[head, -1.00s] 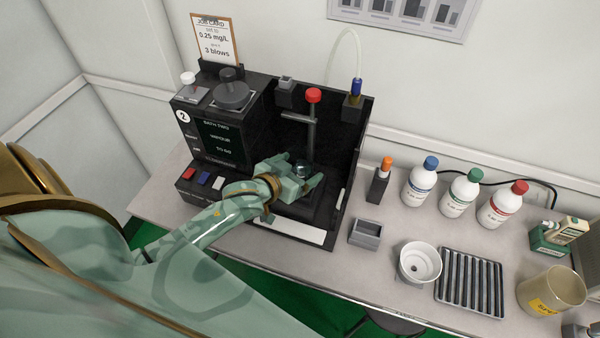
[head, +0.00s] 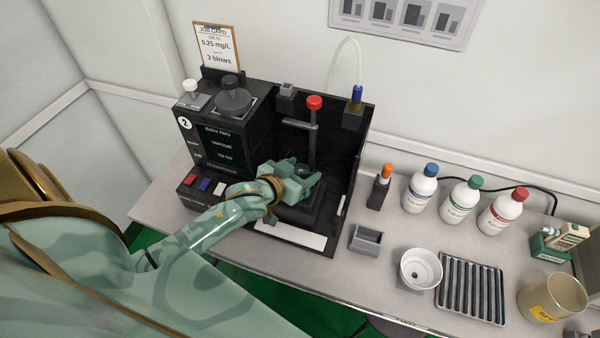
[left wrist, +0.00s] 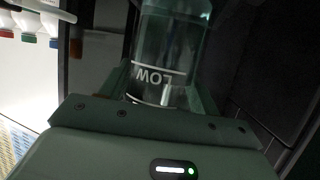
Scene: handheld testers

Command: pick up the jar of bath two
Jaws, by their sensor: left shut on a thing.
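The bath two machine (head: 270,105) is a black unit with a "2" badge, a dark screen and an open bay on its right side. My left gripper (head: 305,182) reaches into the bay and is shut on a clear glass jar. The jar (left wrist: 165,45) shows in the left wrist view between the fingers, with "LOW" and a white line printed on it. In the head view the gripper hides most of the jar, and I cannot tell whether it touches the bay floor. My right gripper is not in view.
A red-topped post (head: 314,125) stands close behind the gripper, and the bay's right wall (head: 352,160) is near. To the right are a grey holder (head: 365,240), a white cup (head: 420,268), a ribbed rack (head: 470,288), a beaker (head: 552,297) and capped bottles (head: 460,200).

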